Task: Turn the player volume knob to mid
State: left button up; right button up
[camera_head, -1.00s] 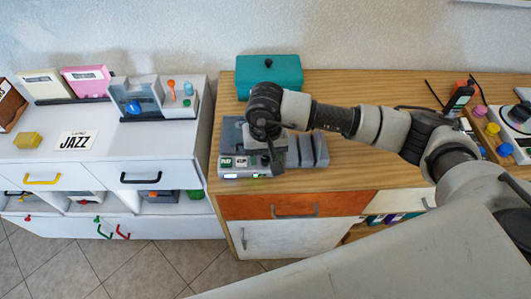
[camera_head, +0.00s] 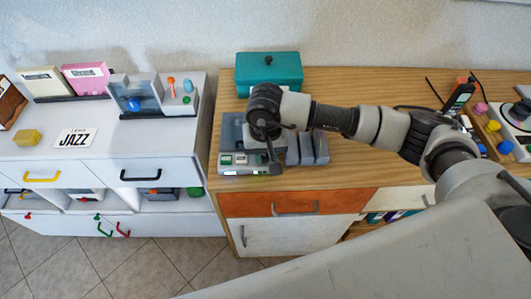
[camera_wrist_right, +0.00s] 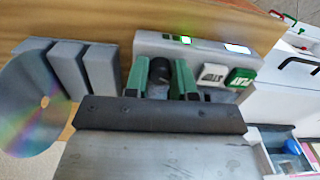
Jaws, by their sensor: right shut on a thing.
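The grey player (camera_head: 230,133) sits on the wooden cabinet top, with its buttons and small lit displays along the front. Its black volume knob (camera_wrist_right: 160,70) shows in the right wrist view, between the green fingers of my right gripper (camera_wrist_right: 161,78). The fingers are closed on the knob's sides. The knob's pointer mark cannot be made out. In the head view my right gripper (camera_head: 274,166) reaches down to the player's front right, and the knob is hidden there. The STOP button (camera_wrist_right: 213,74) and the PLAY button (camera_wrist_right: 242,78) are beside the knob. My left gripper is not in view.
Grey upright slots (camera_head: 306,148) and a shiny disc (camera_wrist_right: 30,110) are close to the gripper. A teal box (camera_head: 268,70) stands behind the player. A white cabinet (camera_head: 150,140) with a JAZZ card is at the left. The wooden top (camera_head: 370,88) is clear behind my arm.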

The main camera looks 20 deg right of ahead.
jog(key=m+b, duration=0.2)
jog(key=shift+f+b, duration=0.2)
jog(key=shift+b, duration=0.1)
jog(key=m+b, duration=0.2)
jog(key=shift+r+m, duration=0.1)
jog(key=shift+m, duration=0.2)
jog(key=shift+r+m+b, duration=0.1)
jog(key=shift+m+b, duration=0.35)
jog(key=shift+m, duration=0.05)
jog(key=o, duration=0.9)
jog(key=shift+r, duration=0.1)
